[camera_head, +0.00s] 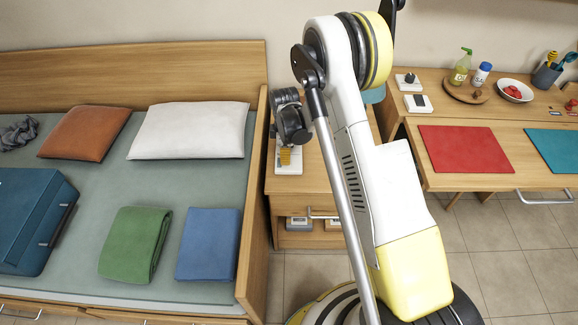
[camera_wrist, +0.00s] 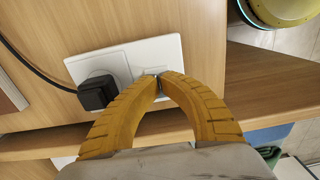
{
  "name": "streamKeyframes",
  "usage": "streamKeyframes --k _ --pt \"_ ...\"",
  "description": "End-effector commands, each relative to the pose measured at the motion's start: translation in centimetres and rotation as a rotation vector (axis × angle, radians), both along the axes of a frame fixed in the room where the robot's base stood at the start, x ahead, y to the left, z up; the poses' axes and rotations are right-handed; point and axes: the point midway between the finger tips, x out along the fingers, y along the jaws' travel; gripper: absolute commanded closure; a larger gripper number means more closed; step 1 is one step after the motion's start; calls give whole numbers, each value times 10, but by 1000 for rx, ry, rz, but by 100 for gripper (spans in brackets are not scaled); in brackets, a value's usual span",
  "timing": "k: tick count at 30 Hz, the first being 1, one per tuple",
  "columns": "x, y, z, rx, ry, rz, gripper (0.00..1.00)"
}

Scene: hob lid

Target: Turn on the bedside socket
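The bedside socket is a white plate (camera_wrist: 112,62) on the wooden bedside cabinet (camera_wrist: 40,120), with a black plug (camera_wrist: 97,92) and cable in its left part. In the wrist view, the yellow fingertips of my gripper (camera_wrist: 161,79) are brought together over the right part of the plate, with nothing visible held between them. They partly hide what is there, and I cannot tell whether they touch it. In the head view, my gripper (camera_head: 286,156) points down over the socket plate (camera_head: 288,169), and the switch state is not readable.
A bed (camera_head: 180,190) with a raised wooden side stands left of the cabinet. A desk (camera_head: 500,115) on the right carries a red mat (camera_head: 465,150), a round tray (camera_head: 467,92) and two small white plates near its left end. My arm hides part of the cabinet.

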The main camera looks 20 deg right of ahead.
Motion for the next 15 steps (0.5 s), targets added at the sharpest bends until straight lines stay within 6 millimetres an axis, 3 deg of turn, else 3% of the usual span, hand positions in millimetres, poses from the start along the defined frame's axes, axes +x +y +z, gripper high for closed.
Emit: streamKeyframes --k 15 --pt "8 -2 -2 -18 -52 0 100"
